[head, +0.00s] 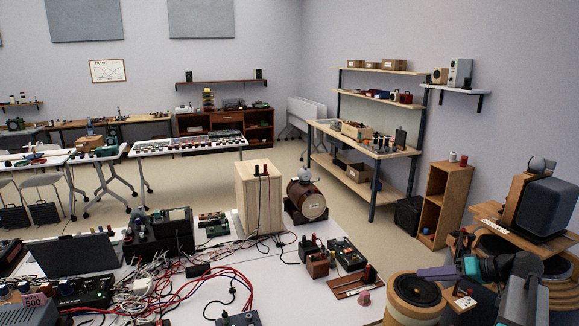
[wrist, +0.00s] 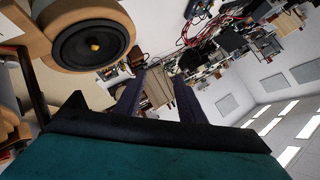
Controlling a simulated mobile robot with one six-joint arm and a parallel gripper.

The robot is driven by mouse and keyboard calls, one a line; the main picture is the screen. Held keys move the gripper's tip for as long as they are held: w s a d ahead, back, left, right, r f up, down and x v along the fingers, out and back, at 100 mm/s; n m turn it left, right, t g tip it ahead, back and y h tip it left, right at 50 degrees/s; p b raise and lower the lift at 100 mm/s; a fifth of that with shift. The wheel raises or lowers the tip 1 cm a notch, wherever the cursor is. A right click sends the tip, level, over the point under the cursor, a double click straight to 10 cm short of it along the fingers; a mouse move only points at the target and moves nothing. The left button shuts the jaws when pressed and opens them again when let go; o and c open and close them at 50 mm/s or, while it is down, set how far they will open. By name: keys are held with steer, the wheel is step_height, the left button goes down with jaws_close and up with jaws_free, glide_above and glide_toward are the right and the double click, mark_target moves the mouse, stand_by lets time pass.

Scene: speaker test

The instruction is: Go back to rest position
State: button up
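My gripper (head: 432,273) shows at the lower right in the head view, its purple fingers pointing left above a round wooden speaker (head: 412,300) with a black cone. In the wrist view, which is turned over, the two dark purple fingers of my gripper (wrist: 160,72) stand apart with nothing held between them. The same kind of round speaker (wrist: 92,46) shows at the upper left there, beside the fingers.
A white table (head: 290,290) carries cables, a laptop (head: 75,255), a wooden cabinet (head: 259,200) and small boxes. A grey speaker (head: 548,208) on a wooden stand is at the right, close to my arm. Open floor lies beyond the table.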

steer(key=a+f+m+g+h, duration=0.1)
steer(key=a+f+g+h, duration=0.3)
steer(key=a+f, duration=1.4)
steer(key=s+a+f+g+h, duration=0.2)
steer(key=s+a+f, duration=0.2)
steer(key=a+f, duration=0.3)
steer(key=s+a+f+g+h, duration=0.2)
steer(key=s+a+f, duration=0.3)
steer(key=a+f, duration=0.2)
steer(key=s+f+g+b, duration=0.2)
steer(key=s+f+b, duration=0.5)
steer(key=f, duration=0.6)
steer(key=s+f+g+b, duration=0.1)
steer(key=s+f+b, duration=0.6)
steer(key=s+f, duration=0.3)
steer(key=s+f+g+b, duration=0.2)
steer(key=s+f+b, duration=0.6)
steer(key=f, duration=0.9)
steer(key=shift+s+f+n+g, duration=0.15)
steer(key=shift+n+g, duration=0.15)
steer(key=shift+n, duration=0.1)
